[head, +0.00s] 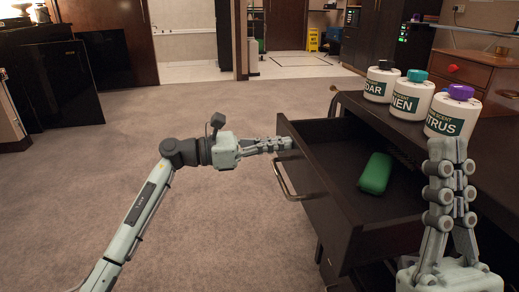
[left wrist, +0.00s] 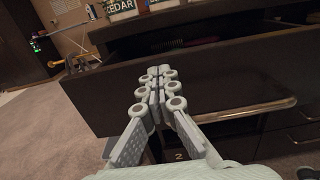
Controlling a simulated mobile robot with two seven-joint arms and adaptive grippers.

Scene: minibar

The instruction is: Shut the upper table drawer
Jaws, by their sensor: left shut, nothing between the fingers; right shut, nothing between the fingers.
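The upper table drawer (head: 330,165) stands pulled out of the dark table, its inside showing. Its front panel also fills much of the left wrist view (left wrist: 225,75). A metal bar handle (head: 287,182) runs along that front; it also shows in the left wrist view (left wrist: 240,113). My left gripper (head: 289,143) is shut and empty, its fingertips at the drawer front near the top edge, to the handle's far side; contact cannot be told. My right gripper (head: 448,148) is shut and empty, pointing up in front of the table at the right.
A green rounded object (head: 376,173) lies in the drawer. White bottles with a black cap (head: 381,84), a teal cap (head: 411,96) and a purple cap (head: 452,112) stand on the table top. Carpet (head: 230,105) is clear left of the table. A wooden cabinet (head: 478,75) stands behind.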

